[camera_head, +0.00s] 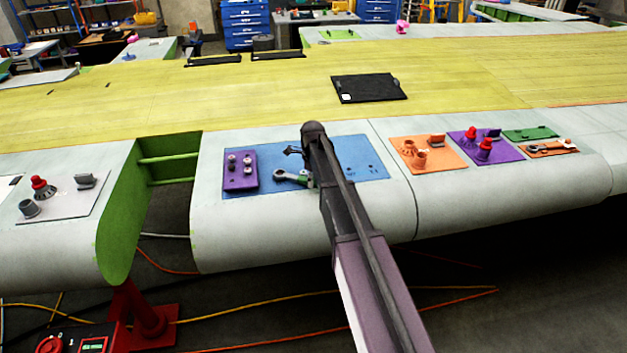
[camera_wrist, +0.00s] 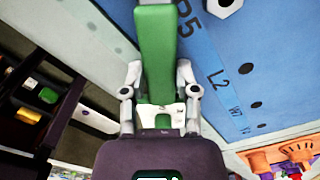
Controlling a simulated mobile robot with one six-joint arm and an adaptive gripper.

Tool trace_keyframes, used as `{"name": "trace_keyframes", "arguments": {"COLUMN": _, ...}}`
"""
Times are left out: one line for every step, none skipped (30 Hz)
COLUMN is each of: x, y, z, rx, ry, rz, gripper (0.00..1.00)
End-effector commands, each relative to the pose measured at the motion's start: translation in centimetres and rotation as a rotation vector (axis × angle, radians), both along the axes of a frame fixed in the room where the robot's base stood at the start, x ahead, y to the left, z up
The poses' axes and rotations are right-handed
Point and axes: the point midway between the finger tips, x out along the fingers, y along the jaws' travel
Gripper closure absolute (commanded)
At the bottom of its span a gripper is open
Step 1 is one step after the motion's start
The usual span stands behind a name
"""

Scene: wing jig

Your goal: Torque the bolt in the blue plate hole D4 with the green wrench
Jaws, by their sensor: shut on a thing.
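The blue plate (camera_head: 362,157) lies on the light grey wing panel, and it shows with labels and dark holes in the wrist view (camera_wrist: 215,85). In the head view the grey ring end of the wrench (camera_head: 281,174) shows over the blue plate, left of my arm. I cannot tell whether it touches a bolt. A pale hex piece (camera_wrist: 229,4) shows at the top of the wrist view. Hole D4 cannot be made out.
A purple plate with several bolts (camera_head: 240,183) sits at the blue plate's left end. Orange (camera_head: 448,158) and purple (camera_head: 508,149) plates with parts lie to the right. An open green-walled gap (camera_head: 122,220) is on the left. A black panel (camera_head: 370,88) lies behind.

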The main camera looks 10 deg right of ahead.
Motion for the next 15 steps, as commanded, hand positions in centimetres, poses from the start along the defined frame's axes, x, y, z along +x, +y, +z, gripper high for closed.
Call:
{"name": "trace_keyframes", "arguments": {"x": 0.0, "y": 0.0, "z": 0.0, "rx": 0.0, "ry": 0.0, "rz": -0.001, "gripper": 1.0}}
{"name": "trace_keyframes", "arguments": {"x": 0.0, "y": 0.1, "z": 0.0, "rx": 0.0, "ry": 0.0, "rz": -0.003, "gripper": 1.0}}
{"name": "trace_keyframes", "arguments": {"x": -0.1, "y": 0.1, "z": 0.0, "rx": 0.0, "ry": 0.0, "rz": -0.007, "gripper": 1.0}}
{"name": "trace_keyframes", "arguments": {"x": -0.2, "y": 0.1, "z": 0.0, "rx": 0.0, "ry": 0.0, "rz": -0.011, "gripper": 1.0}}
{"name": "trace_keyframes", "arguments": {"x": -0.2, "y": 0.2, "z": 0.0, "rx": 0.0, "ry": 0.0, "rz": -0.017, "gripper": 1.0}}
{"name": "trace_keyframes", "arguments": {"x": -0.3, "y": 0.3, "z": 0.0, "rx": 0.0, "ry": 0.0, "rz": -0.027, "gripper": 1.0}}
{"name": "trace_keyframes", "arguments": {"x": -0.4, "y": 0.4, "z": 0.0, "rx": 0.0, "ry": 0.0, "rz": -0.035, "gripper": 1.0}}
{"name": "trace_keyframes", "arguments": {"x": -0.5, "y": 0.4, "z": -0.1, "rx": 0.0, "ry": 0.0, "rz": -0.044, "gripper": 1.0}}
{"name": "trace_keyframes", "arguments": {"x": -0.7, "y": 0.6, "z": -0.1, "rx": 0.0, "ry": 0.0, "rz": -0.058, "gripper": 1.0}}
{"name": "trace_keyframes", "arguments": {"x": -0.8, "y": 0.7, "z": -0.1, "rx": 0.0, "ry": 0.0, "rz": -0.069, "gripper": 1.0}}
{"name": "trace_keyframes", "arguments": {"x": -0.9, "y": 0.8, "z": -0.1, "rx": 0.0, "ry": 0.0, "rz": -0.082, "gripper": 1.0}}
{"name": "trace_keyframes", "arguments": {"x": -1.1, "y": 0.9, "z": -0.1, "rx": 0.0, "ry": 0.0, "rz": -0.096, "gripper": 1.0}}
{"name": "trace_keyframes", "arguments": {"x": -1.2, "y": 1.0, "z": -0.1, "rx": 0.0, "ry": 0.0, "rz": -0.109, "gripper": 1.0}}
{"name": "trace_keyframes", "arguments": {"x": -1.3, "y": 1.1, "z": -0.2, "rx": 0.0, "ry": 0.0, "rz": -0.119, "gripper": 1.0}}
{"name": "trace_keyframes", "arguments": {"x": -1.4, "y": 1.2, "z": -0.2, "rx": 0.0, "ry": 0.0, "rz": -0.135, "gripper": 1.0}}
